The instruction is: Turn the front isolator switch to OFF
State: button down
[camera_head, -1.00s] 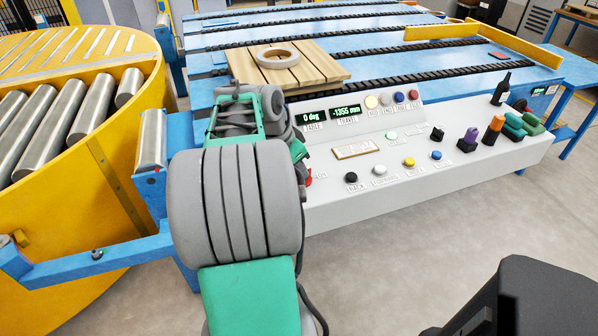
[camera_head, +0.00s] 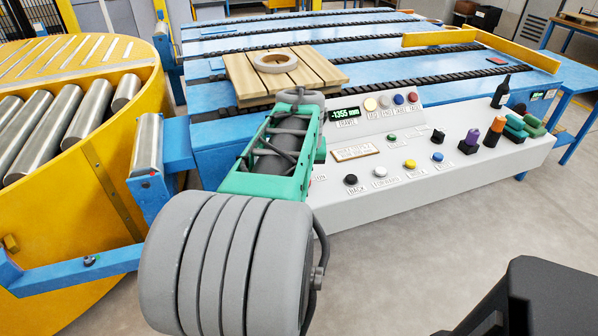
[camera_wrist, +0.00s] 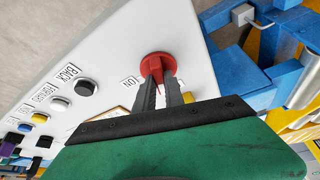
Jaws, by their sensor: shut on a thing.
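The front isolator switch (camera_wrist: 158,66) is a red round knob with a raised grip on the white panel, seen in the wrist view. A yellow plate shows partly behind it, and an "ON" label stands beside it. My gripper (camera_wrist: 160,82) is shut on the switch, with its two dark fingers on either side of the red grip. In the head view my arm hides the switch and the gripper's fingertips; only a bit of lettering shows beside the arm.
The white control panel (camera_head: 440,185) carries several buttons, including a black button (camera_head: 350,180). A dark bottle (camera_head: 500,92) and several coloured objects stand at its right. A wooden pallet (camera_head: 322,68) with a ring (camera_head: 276,60) lies on the blue conveyor behind.

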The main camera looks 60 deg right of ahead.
jog(key=shift+s+d+r+n+t+y+p, duration=0.1)
jog(key=shift+n+t+y+p, duration=0.35)
jog(key=shift+n, duration=1.25)
jog(key=shift+t, duration=0.25)
jog(key=c, duration=1.4)
grip_release()
jog(key=shift+c, duration=0.2)
jog(key=p+v, duration=0.1)
jog(key=v, duration=0.6)
jog(key=shift+r, duration=0.35)
